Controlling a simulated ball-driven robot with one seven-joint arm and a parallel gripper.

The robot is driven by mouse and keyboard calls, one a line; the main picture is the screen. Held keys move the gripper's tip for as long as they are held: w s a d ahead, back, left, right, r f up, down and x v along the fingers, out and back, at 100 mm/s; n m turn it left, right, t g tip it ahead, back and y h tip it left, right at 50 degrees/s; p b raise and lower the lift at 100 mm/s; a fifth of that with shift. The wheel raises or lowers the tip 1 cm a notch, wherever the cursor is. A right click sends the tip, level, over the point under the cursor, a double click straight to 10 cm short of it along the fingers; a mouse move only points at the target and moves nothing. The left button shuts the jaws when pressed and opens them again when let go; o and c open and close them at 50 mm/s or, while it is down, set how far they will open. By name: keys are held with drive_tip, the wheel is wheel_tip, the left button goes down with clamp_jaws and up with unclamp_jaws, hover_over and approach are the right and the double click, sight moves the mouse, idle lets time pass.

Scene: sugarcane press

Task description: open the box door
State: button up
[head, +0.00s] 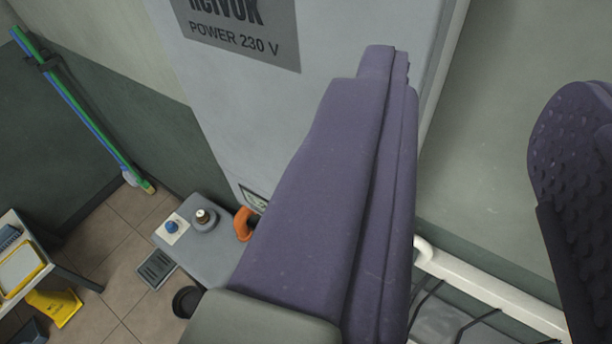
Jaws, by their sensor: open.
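A tall pale grey box (335,40) fills the upper middle of the head view, with a darker label plate (240,32) reading "POWER 230 V". Its right edge shows beyond my finger; I cannot tell whether its front is a closed door. My gripper (482,90) is open, with one purple finger in front of the box and the other far to the right, its dimpled pad showing. Nothing is between the fingers. The near finger hides the box's lower right part, and no handle is clearly seen there. I cannot tell whether that finger touches the box.
A grey ledge (200,245) with a blue button (172,227) and a dark knob (204,218) stands below the box, beside an orange curved part (243,223). A white pipe (490,292) runs at lower right. A table (22,262) is far left; tiled floor lies between.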

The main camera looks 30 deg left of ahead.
drive_tip(key=w+a+f+p, duration=0.35)
drive_tip(key=a+f, duration=0.25)
drive_tip(key=f, duration=0.5)
wheel_tip(320, 180, down, 9)
drive_tip(key=s+m+t+h+p, duration=0.1)
drive_tip(key=s+t+h+p, duration=0.1)
drive_tip(key=w, duration=0.7)
drive_tip(key=shift+w+a+f, duration=0.15)
drive_tip(key=shift+f, duration=0.15)
clamp_jaws()
